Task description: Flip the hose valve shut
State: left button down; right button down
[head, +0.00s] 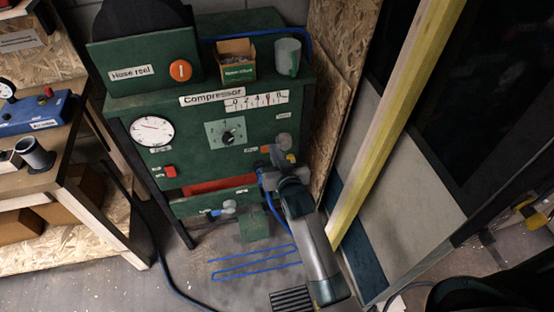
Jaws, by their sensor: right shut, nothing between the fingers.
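A green compressor cabinet (190,122) stands in the middle of the head view. A small valve with a blue lever (228,206) sits low on its front, beside a small label too blurred to read. An orange lever-like part (291,158) shows at the right of the front, just beside my right gripper (273,155); I cannot tell which of the two is the hose valve. My right gripper is shut and empty in front of the cabinet's lower right. It hides part of the front there, and contact is unclear. My left gripper is out of view.
A gauge (153,131), a black dial (231,136) and a red button (169,171) are on the front. A box (237,61) and cup (287,56) stand on top. A yellow post (392,120) stands close right of my arm. A workbench (50,165) is left.

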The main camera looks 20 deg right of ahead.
jog(key=shift+v, duration=1.8)
jog(key=shift+a, duration=0.1)
jog(key=s+f+n+g, duration=0.15)
jog(key=s+f, duration=0.45)
jog(key=f, duration=0.6)
jog(key=s+f+g+y+b, duration=0.1)
jog(key=s+f+g, duration=0.35)
jog(key=f, duration=0.75)
jog(key=s+f+n+g, duration=0.1)
jog(key=s+f, duration=0.7)
jog(key=f, duration=0.4)
jog(key=s+d+f+g, duration=0.2)
jog(key=s+f, duration=0.4)
jog(key=s, duration=0.6)
jog(key=s+d+f+g, duration=0.2)
jog(key=s+f, duration=0.5)
jog(key=s, duration=0.6)
jog(key=s+d+f+n+g+b, duration=0.1)
jog(key=s+d+f+g, duration=0.2)
jog(key=s, duration=1)
notch_tip(320, 180, down, 3)
jog(key=shift+d+f+h, duration=0.2)
jog(key=shift+d+h, duration=0.2)
jog(key=shift+d, duration=0.45)
